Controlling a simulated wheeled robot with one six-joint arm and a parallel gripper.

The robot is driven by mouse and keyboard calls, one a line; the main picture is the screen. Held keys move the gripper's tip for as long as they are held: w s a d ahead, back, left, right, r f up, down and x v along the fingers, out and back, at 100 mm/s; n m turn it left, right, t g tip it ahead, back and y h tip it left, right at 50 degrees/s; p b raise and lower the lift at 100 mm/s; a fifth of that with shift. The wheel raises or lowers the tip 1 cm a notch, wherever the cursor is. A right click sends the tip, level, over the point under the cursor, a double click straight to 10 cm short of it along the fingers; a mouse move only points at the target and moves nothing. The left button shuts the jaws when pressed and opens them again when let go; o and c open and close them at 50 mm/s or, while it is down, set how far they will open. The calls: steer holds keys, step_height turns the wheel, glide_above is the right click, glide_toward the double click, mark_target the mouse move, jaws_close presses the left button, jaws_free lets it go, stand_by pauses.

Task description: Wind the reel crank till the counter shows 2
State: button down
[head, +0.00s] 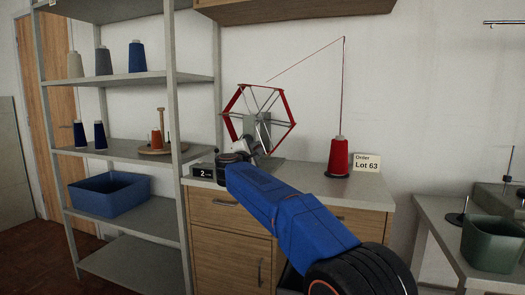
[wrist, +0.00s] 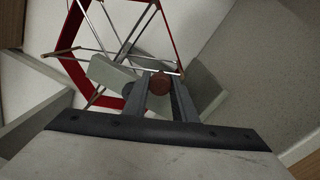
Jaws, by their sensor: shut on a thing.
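The reel (head: 284,108) is a red hexagonal frame with thin metal spokes, on a grey stand on the cabinet top. Part of its red rim also shows in the wrist view (wrist: 80,75). My gripper (wrist: 157,90) is shut on the brown crank knob (wrist: 159,82), with one grey finger on each side. In the head view my gripper (head: 248,145) is in front of the reel stand and the knob is hidden. The small black counter (head: 203,173), left of the reel, shows 2.
A red thread cone (head: 337,156) stands right of the reel, its thread running up and over to the reel. A card reading "Order Lot 63" (head: 366,163) is beside it. Shelves (head: 130,78) with cones and a blue bin (head: 108,193) stand left. A green bin (head: 490,243) is at right.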

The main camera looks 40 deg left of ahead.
steer(key=shift+f, duration=0.1)
stand_by(0.4)
steer(key=c, duration=1.5)
jaws_free()
steer(key=shift+w, duration=0.1)
steer(key=shift+o, duration=0.2)
